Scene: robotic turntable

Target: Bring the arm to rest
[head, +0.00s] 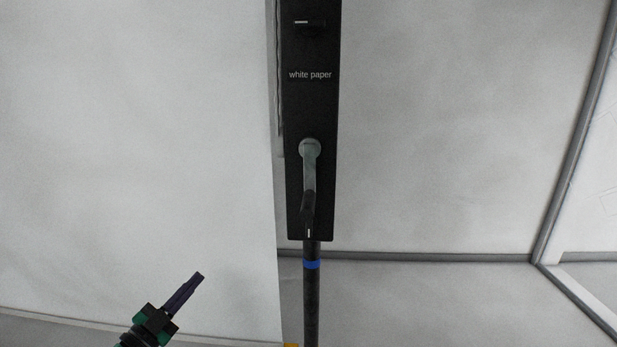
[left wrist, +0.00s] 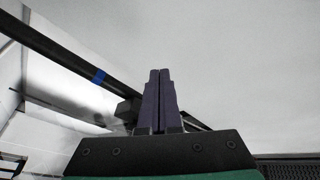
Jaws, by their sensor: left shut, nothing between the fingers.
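My left gripper (head: 198,278) is at the lower left of the head view, its dark purple fingers pointing up and to the right. In the left wrist view its fingers (left wrist: 158,75) are together, with nothing between them. It is apart from the black panel (head: 312,110), to the panel's lower left. My right gripper shows in neither view.
The upright black panel, labelled "white paper", carries a grey lever (head: 309,172) pointing down. A black pole (head: 311,300) with a blue band (head: 312,265) is below it. A white sheet (head: 140,130) stands at left. Open room lies between my gripper and the pole.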

